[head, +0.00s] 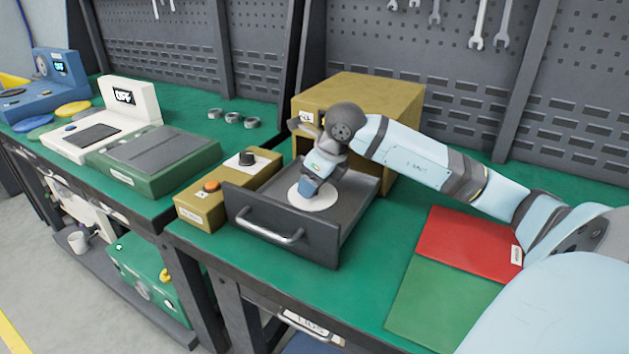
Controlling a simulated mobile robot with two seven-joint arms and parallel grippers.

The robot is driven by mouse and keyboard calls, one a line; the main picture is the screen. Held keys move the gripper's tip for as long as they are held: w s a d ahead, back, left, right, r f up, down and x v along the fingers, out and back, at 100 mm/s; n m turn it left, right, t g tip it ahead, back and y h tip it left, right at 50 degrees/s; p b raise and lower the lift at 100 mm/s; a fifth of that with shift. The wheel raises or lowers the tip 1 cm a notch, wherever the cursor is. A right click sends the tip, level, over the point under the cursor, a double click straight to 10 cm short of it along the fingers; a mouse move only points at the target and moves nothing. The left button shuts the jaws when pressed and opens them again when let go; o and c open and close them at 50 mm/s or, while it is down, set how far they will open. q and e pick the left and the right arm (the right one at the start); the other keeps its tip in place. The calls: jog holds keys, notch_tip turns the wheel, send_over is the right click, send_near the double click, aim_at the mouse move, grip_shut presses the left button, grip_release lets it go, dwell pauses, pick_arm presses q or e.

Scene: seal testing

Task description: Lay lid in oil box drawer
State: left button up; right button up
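The oil box is a mustard-yellow cabinet (365,92) on the green bench. Its dark grey drawer (283,243) is pulled out toward the front, with a metal handle on its face. A round white lid (325,201) is within the drawer's outline, near the front; I cannot tell whether it rests on the drawer floor. My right gripper (310,190) points down over the lid, close to it or touching it. The fingertips are too small and partly hidden to show whether they grip it. My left gripper is out of view.
A yellow control box (202,210) with an orange button and black knob stands left of the drawer. Red (466,236) and green (437,293) mats lie on the right. A green device (160,158) and a white device (70,140) stand on the left bench.

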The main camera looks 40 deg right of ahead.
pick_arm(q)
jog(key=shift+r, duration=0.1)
pick_arm(e)
jog(key=shift+r, duration=0.1)
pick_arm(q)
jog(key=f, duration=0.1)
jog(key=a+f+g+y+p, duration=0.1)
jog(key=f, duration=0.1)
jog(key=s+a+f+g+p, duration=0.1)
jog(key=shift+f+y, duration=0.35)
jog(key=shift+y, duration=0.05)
pick_arm(e)
jog(key=v, duration=1.2)
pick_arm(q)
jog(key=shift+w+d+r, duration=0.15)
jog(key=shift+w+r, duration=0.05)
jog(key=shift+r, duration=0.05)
